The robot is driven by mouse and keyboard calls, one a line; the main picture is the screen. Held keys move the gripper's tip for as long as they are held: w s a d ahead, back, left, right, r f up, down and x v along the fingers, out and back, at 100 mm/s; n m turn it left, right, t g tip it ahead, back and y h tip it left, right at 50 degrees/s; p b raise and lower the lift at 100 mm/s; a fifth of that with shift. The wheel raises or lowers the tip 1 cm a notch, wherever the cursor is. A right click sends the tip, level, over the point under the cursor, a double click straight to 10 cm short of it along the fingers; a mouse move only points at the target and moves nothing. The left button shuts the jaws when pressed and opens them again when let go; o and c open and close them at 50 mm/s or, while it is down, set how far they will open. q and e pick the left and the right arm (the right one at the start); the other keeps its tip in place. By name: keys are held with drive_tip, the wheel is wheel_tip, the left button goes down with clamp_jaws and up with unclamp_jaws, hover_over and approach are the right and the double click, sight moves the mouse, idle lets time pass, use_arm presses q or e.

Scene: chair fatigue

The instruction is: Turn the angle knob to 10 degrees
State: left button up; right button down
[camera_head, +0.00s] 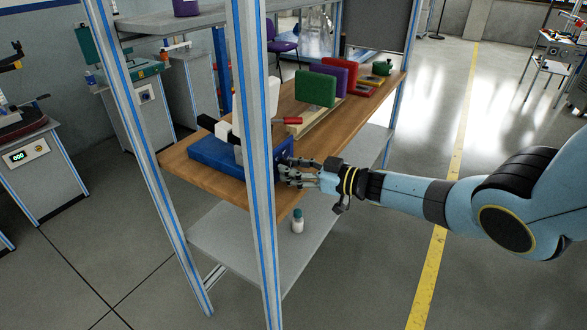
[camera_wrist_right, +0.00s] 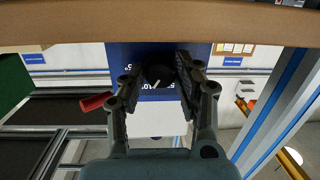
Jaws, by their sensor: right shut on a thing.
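The angle knob (camera_wrist_right: 157,74) is a round black dial with a white pointer line, set on a dark blue panel (camera_wrist_right: 125,54) with white markings. In the wrist view it sits between the two fingers of my right gripper (camera_wrist_right: 160,78), which is shut on it. In the head view my right gripper (camera_head: 283,170) reaches in from the right to the end of the blue device (camera_head: 215,154) on the wooden shelf. The knob is hidden there by the fingers and the frame post. My left gripper is not in view.
A silver-blue upright post (camera_head: 252,120) stands just in front of the device. The wooden shelf (camera_head: 215,182) also holds a green block (camera_head: 315,88), a purple block (camera_head: 340,68) and a red handle (camera_head: 292,121). A small bottle (camera_head: 298,222) stands on the lower shelf. Open floor lies to the right.

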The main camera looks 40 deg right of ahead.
drive_tip(key=shift+s+f, duration=0.1)
drive_tip(key=shift+f, duration=0.05)
drive_tip(key=c, duration=1.2)
unclamp_jaws()
drive_tip(key=v, duration=1.2)
